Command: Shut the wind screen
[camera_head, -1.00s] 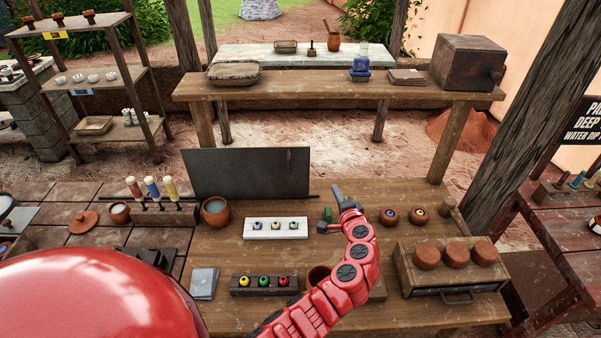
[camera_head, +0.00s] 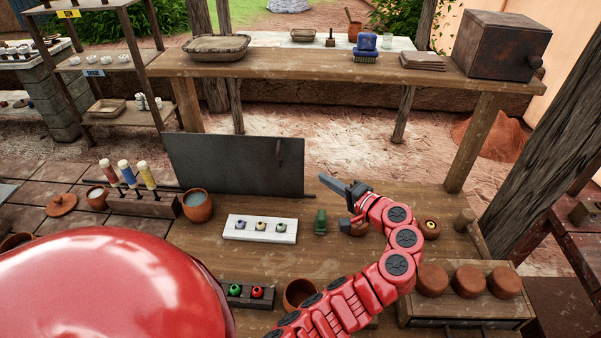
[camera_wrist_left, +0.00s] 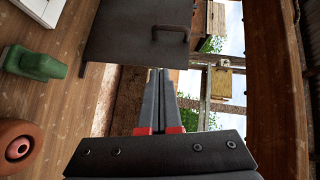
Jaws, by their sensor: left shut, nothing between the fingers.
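The wind screen (camera_head: 225,165) is a dark flat panel standing upright along the back of the workbench. A small handle (camera_head: 280,153) is near its right end. In the left wrist view the screen (camera_wrist_left: 115,35) and its handle (camera_wrist_left: 172,33) lie ahead of the fingers. My left gripper (camera_head: 324,181) is just right of the screen's right end, pointing left, with its fingers shut and empty. Its closed fingers also show in the left wrist view (camera_wrist_left: 159,75), apart from the handle. My right gripper is not in view.
On the workbench (camera_head: 300,262) stand a white tray with small pieces (camera_head: 288,238), a green object (camera_head: 320,222), a clay pot (camera_head: 197,207) and a bottle rack (camera_head: 140,203). A box with clay lids (camera_head: 465,308) is at right. A higher table (camera_head: 300,72) stands behind.

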